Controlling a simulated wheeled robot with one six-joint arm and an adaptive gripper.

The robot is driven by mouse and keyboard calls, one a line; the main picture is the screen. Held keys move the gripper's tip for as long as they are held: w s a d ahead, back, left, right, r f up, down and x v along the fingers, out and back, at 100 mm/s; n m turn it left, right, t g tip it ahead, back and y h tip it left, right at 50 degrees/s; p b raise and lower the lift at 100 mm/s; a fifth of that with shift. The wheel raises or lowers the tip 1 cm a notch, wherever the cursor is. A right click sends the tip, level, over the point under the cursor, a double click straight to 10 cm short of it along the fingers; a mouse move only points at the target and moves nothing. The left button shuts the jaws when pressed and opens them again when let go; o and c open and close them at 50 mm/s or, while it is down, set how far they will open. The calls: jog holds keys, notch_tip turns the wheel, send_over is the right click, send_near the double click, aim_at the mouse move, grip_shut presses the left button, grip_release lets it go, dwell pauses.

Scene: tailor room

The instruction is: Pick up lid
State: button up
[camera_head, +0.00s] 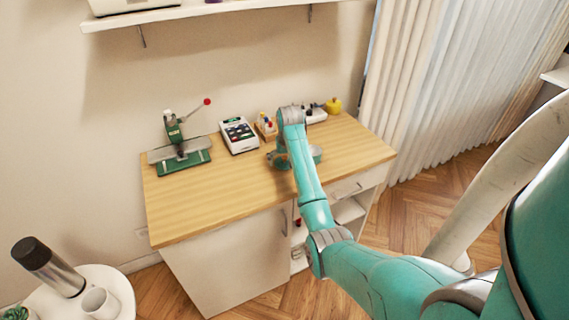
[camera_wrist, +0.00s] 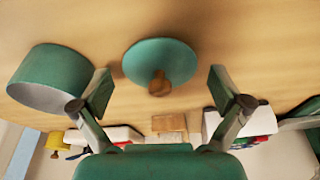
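The lid (camera_wrist: 162,58) is a round teal disc with a brown knob (camera_wrist: 159,84), lying on the wooden tabletop in the wrist view. My gripper (camera_wrist: 161,88) is open and empty, with one finger on each side of the knob in the picture. I cannot tell whether the fingertips are level with the lid or above it. A teal round pot (camera_wrist: 38,97) with a pale face lies just left of the left finger. In the head view my arm comes down over the desk and mostly hides the lid and the gripper.
The wooden desk (camera_head: 215,207) holds a green press (camera_head: 180,150) with a red-knobbed lever, a white keypad device (camera_head: 239,135), a small wooden box (camera_head: 266,127) and a yellow object (camera_head: 333,105) along the back. A shelf (camera_head: 200,10) hangs above. The desk's front left is clear.

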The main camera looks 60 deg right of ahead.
jog(key=c, duration=0.8)
jog(key=shift+o, duration=0.2)
jog(key=shift+r, duration=0.1)
